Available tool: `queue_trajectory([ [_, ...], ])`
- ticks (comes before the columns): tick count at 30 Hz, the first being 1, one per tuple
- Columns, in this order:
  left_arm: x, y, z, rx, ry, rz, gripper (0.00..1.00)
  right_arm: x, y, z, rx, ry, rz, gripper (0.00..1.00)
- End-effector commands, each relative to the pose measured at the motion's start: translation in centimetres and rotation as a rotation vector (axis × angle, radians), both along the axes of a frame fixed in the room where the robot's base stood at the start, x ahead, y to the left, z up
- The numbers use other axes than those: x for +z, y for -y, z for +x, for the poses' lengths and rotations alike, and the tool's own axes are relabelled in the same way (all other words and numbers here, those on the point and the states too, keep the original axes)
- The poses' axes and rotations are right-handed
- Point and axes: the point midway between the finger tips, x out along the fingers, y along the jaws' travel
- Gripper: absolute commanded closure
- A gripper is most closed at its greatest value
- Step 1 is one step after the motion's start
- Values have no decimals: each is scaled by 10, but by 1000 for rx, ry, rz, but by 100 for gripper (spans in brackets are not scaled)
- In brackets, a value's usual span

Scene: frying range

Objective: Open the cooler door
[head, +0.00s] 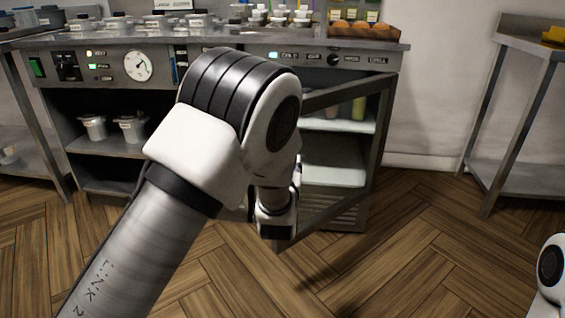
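The cooler door (378,130) is a dark-framed glass door on the right of the counter. It stands partly open, hinged on its right side, with its free left side swung out toward me. Shelves inside the cooler (333,171) show through it, with bottles on the upper one. My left arm reaches in from the lower left and covers the door's free edge. My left gripper is hidden behind its own arm, so I cannot see whether it touches the door. Only a piece of my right arm shows at the lower right edge; its gripper is out of view.
The counter (222,43) above holds containers, cups and a tray of brown round items (362,31). Open shelves with two lidded pots (131,128) are at left. A metal side table (527,165) stands at right. The wooden floor (420,245) before the door is clear.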

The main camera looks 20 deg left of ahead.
Motion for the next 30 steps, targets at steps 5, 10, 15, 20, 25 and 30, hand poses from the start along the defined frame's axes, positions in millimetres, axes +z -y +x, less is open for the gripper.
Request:
queue_trajectory([
  [5, 8, 9, 6, -28, 20, 11, 57, 0, 0, 0, 0, 0, 0, 60],
  [10, 8, 8, 6, -27, 20, 10, 57, 0, 0, 0, 0, 0, 0, 60],
  [15, 8, 8, 6, -26, 20, 10, 58, 0, 0, 0, 0, 0, 0, 60],
  [20, 12, 8, 6, -26, 23, 10, 58, 0, 0, 0, 0, 0, 0, 60],
  [25, 42, 7, 5, -26, 29, 10, 58, 1, 0, 0, 0, 0, 0, 60],
  [30, 84, 7, 4, -25, 30, 11, 58, 1, 0, 0, 0, 0, 0, 60],
])
